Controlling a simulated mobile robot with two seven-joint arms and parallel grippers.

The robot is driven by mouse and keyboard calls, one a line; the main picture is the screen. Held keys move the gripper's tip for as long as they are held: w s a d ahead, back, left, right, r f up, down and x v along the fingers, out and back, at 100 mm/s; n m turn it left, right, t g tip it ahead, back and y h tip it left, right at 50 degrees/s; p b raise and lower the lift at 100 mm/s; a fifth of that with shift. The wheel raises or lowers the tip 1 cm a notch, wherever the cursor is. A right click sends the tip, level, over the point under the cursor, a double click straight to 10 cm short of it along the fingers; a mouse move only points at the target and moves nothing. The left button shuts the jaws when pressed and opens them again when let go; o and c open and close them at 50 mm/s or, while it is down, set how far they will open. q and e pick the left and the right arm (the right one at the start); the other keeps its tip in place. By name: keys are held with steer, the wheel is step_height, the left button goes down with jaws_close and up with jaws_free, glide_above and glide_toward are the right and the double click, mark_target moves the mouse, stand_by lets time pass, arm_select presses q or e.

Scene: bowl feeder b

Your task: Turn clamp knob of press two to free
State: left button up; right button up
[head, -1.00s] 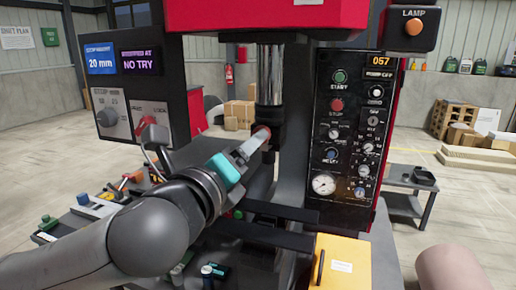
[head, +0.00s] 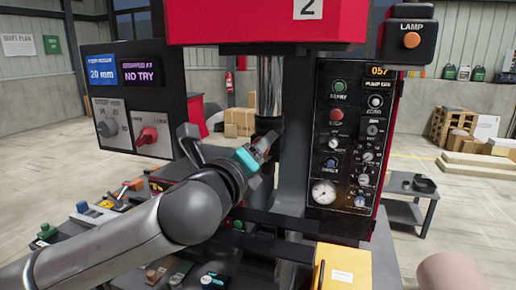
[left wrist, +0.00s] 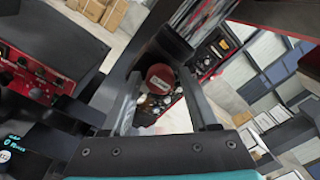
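Press two (head: 270,22) carries a "2" on its red head. A red knob (head: 148,135) sits on its grey side panel, left of the column; I cannot read its labels surely. In the left wrist view a red round piece (left wrist: 160,78) with a white mark shows between my fingers; I cannot tell whether it is the clamp knob. My left gripper (head: 264,142) is at the press's ram, to the right of the side panel. In the left wrist view the left gripper (left wrist: 162,95) is open, with gaps beside the red piece. My right gripper is not in view.
A black control panel (head: 345,150) stands right of the ram, with a lamp box (head: 411,40) above. A yellow box (head: 343,266) is at the lower front. Small tools and switches lie on the bench at left. A side table (head: 410,190) stands at right.

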arm_select(q)
jaws_close()
stand_by(0.5)
steer(key=shift+n+t+p, duration=0.3)
steer(key=shift+n+p, duration=3.55)
steer(key=shift+n, duration=5.45)
steer(key=shift+o, duration=1.2)
jaws_free()
